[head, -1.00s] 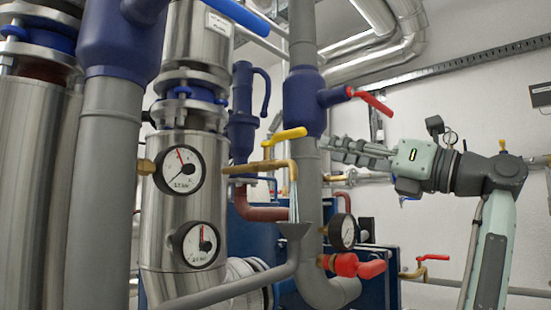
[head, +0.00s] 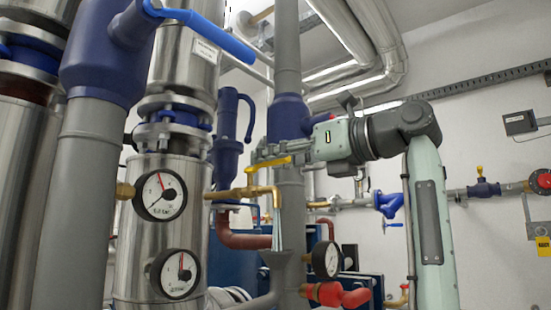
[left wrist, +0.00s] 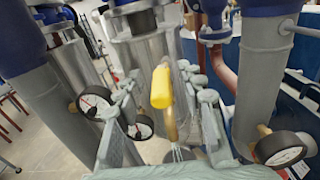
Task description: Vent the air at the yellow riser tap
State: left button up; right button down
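The yellow tap handle (head: 270,163) sits on a brass riser tap (head: 240,193) with a downturned spout. Pale thin streaks run from the spout into a grey funnel (head: 276,258). My left gripper (head: 262,155) is at the handle, its arm reaching in from the right side of the head view. In the left wrist view the yellow handle (left wrist: 161,88) stands between the two spread fingers of the gripper (left wrist: 165,105), with gaps on both sides. Whether a finger touches it I cannot tell. My right gripper is not in view.
A large blue lever (head: 205,35) is at upper left. Two dial gauges (head: 160,195) are on the steel pipe left of the tap. Another gauge (head: 326,258) and a red valve (head: 335,294) are below right. A grey riser (head: 289,205) stands close behind the tap.

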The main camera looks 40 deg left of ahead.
pick_arm(q)
grip_shut()
dwell(0.5)
